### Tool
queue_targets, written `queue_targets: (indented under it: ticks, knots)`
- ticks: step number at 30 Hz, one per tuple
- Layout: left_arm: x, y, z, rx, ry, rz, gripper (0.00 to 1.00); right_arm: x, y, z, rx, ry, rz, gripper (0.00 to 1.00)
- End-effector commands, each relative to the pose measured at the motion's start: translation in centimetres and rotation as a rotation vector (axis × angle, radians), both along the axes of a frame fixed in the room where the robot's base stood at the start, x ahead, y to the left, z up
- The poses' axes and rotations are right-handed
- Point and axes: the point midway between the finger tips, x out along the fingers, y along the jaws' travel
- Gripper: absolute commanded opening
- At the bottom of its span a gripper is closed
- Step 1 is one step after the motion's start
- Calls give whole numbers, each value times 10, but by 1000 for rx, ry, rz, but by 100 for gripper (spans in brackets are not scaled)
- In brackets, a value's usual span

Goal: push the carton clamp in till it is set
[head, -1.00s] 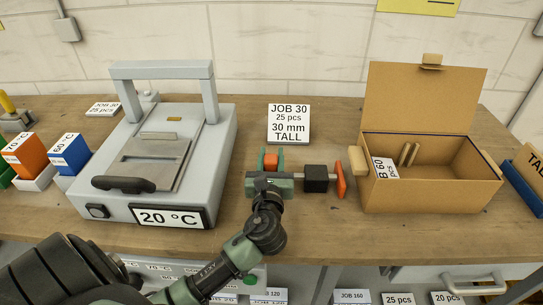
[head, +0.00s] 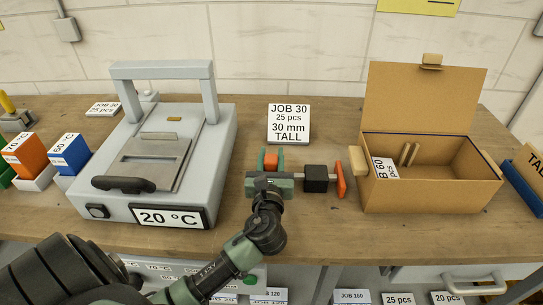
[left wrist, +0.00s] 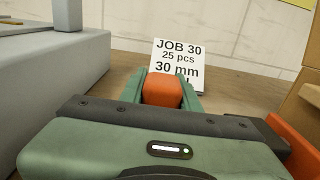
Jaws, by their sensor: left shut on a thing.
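The carton clamp is a rod through a black block (head: 316,178), with an orange pad (head: 340,180) at its right end and an orange knob (head: 270,162) at its left. The pad stands left of the open brown carton (head: 435,195), with a narrow strip of bare table between them. My left gripper (head: 271,160) is shut on the orange knob, which also shows between the green fingers in the left wrist view (left wrist: 162,90). The gripper body hides the knob's lower part and part of the rod. My right gripper is not in view.
A grey press (head: 222,140) reading 20 °C stands left of the clamp. A JOB 30 card (head: 289,123) stands behind it. The carton has tan side blocks (head: 358,160) and a raised lid. A blue tray (head: 522,188) lies at the right. The table before the clamp is clear.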

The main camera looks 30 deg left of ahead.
Motion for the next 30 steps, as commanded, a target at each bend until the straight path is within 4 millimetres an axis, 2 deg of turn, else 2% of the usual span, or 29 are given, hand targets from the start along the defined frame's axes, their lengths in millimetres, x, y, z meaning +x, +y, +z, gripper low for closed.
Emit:
queue_targets:
  ticks: [5,14,23,24,25,30]
  knots:
    - [1,-2,0,-1,2,0,0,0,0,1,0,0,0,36]
    - [24,-39,0,-3,2,-2,0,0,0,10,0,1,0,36]
    - [24,-41,-1,-1,0,-3,0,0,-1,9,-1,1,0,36]
    - [24,-41,-1,-1,0,-3,43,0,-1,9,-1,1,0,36]
    - [24,-41,-1,-1,0,-3,51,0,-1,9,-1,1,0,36]
    - [24,-40,0,0,0,-1,54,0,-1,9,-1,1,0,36]
